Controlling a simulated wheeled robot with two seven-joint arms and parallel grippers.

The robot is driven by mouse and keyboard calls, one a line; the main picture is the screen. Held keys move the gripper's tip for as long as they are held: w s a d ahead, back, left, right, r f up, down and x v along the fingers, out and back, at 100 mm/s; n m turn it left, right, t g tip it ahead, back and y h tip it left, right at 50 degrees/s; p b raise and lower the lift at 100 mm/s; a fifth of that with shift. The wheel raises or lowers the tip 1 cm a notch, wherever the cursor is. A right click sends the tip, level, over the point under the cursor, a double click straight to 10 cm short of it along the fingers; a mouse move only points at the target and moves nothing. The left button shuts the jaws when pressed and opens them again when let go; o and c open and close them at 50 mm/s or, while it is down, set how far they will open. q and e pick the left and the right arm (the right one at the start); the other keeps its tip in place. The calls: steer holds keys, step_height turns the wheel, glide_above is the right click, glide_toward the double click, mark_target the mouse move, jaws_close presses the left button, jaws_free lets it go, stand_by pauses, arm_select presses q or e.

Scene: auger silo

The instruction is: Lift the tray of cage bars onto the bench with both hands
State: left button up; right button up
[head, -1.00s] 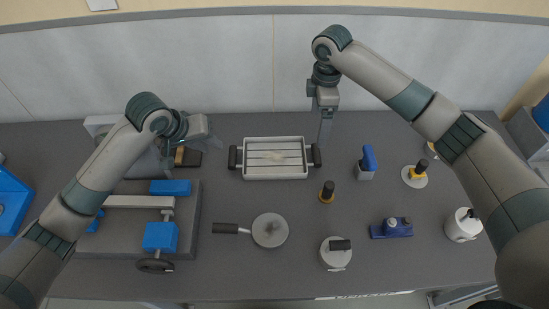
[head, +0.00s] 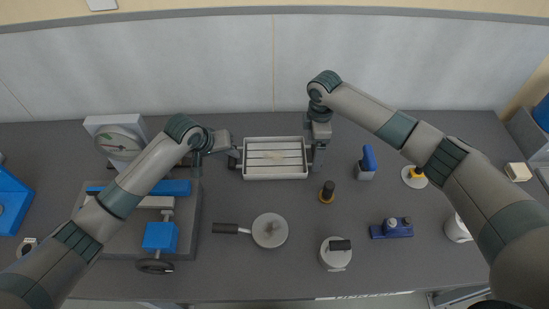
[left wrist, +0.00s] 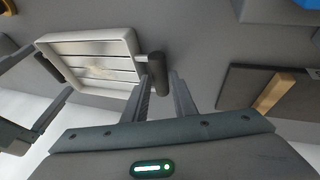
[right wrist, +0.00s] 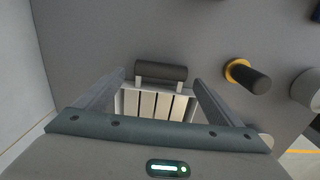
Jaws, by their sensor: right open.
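The tray of cage bars (head: 276,178) is a pale rectangular tray lying flat on the grey surface, with light bars inside and a dark handle at each end. My left gripper (head: 234,157) is at the tray's left handle. In the left wrist view its fingers (left wrist: 162,82) are close together with the dark left handle (left wrist: 157,70) between them, apparently gripped. My right gripper (head: 318,165) is at the right end. In the right wrist view its fingers (right wrist: 160,82) are wide apart, either side of the dark right handle (right wrist: 161,71).
A black-and-yellow knob (head: 327,192), a round pan-like disc (head: 270,230) and a white canister (head: 335,255) stand in front of the tray. A blue-handled tool (head: 368,162) is to its right. A blue-clamped fixture (head: 160,237) and a dial gauge (head: 119,143) are at left.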

arm_select(q)
steer(key=shift+x, duration=0.85)
arm_select(e)
steer(key=shift+f, duration=0.9)
arm_select(q)
jaws_close()
arm_select(e)
steer(key=c, duration=2.2)
arm_select(q)
steer(key=shift+w+r, duration=0.15)
steer(key=shift+r, duration=0.1)
arm_select(e)
steer(key=shift+w+r, duration=0.1)
steer(key=shift+r, duration=0.1)
